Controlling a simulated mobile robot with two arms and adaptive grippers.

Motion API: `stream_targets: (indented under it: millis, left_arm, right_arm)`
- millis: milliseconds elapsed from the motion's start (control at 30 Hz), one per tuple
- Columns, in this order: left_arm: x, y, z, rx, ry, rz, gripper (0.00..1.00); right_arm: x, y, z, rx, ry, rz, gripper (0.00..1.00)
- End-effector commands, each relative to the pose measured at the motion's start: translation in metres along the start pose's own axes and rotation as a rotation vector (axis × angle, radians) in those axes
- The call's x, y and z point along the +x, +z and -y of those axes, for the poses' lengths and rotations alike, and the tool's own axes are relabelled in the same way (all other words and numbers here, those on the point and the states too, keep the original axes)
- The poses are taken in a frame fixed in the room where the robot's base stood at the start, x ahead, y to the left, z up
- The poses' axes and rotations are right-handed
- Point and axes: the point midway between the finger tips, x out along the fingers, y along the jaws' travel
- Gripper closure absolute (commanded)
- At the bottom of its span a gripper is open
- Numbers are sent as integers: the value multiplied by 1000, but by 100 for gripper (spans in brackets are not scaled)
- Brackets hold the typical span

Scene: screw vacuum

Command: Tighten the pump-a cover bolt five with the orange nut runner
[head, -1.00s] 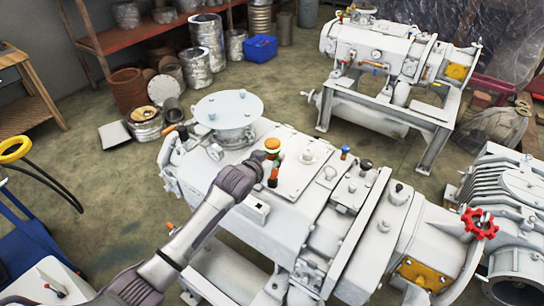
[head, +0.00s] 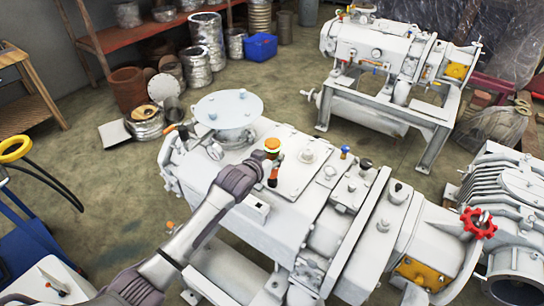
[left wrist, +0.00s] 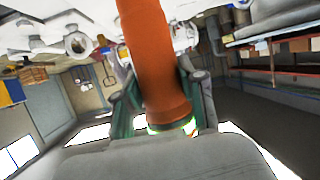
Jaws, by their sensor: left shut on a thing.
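My left gripper (head: 266,163) is shut on the orange nut runner (head: 273,145) and holds it above the large white pump (head: 235,218) in the foreground. In the left wrist view, the orange tool body (left wrist: 155,60) stands between the fingers and fills the middle. In the head view, the tool's lower part points down over a flat plate (head: 303,178) on the pump's top. Whether its tip touches a bolt is too small to tell. A round bolted lid (head: 228,112) sits left of the tool. I cannot tell which bolt is five. My right gripper is out of view.
A second white pump (head: 380,55) stands on a frame at the back right. A red handwheel (head: 478,223) is at the right. Metal pots, a blue bin (head: 260,47) and a shelf are at the back left. Open floor lies left of the near pump.

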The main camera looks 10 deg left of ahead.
Motion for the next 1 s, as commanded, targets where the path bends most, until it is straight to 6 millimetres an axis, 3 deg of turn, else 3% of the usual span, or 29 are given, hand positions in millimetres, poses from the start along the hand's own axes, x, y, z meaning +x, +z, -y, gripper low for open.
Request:
stream_targets:
  millis: [1000]
  left_arm:
    - [2,6,0,0,0,4,100]
  right_arm:
    - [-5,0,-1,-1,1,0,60]
